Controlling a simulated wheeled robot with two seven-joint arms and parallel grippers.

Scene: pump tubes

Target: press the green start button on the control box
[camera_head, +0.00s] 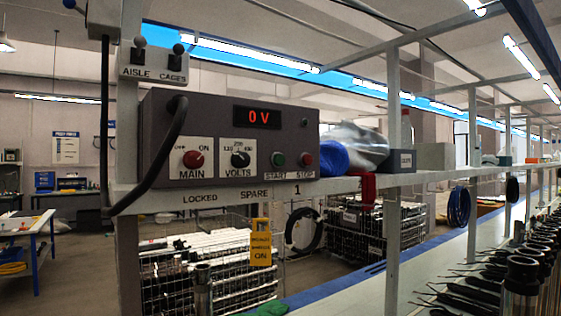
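The control box (225,112) is a dark grey box on a pale shelf, left of centre in the head view. The green start button (278,159) sits low on its front face, above the label START. The red stop button (305,160) is just to its right. A red MAIN knob (194,160) and a black VOLTS knob (240,159) are to its left. The display (257,117) reads 0 V in red. Neither of my grippers is in view, and nothing covers the green button.
The shelf (345,184) runs along under the box, with a blue roll (333,158) and clear plastic wrap right of it. A black handle or cable (150,160) curves at the box's left. Wire baskets (190,275) stand below. Dark tools and tubes (522,280) crowd the lower right.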

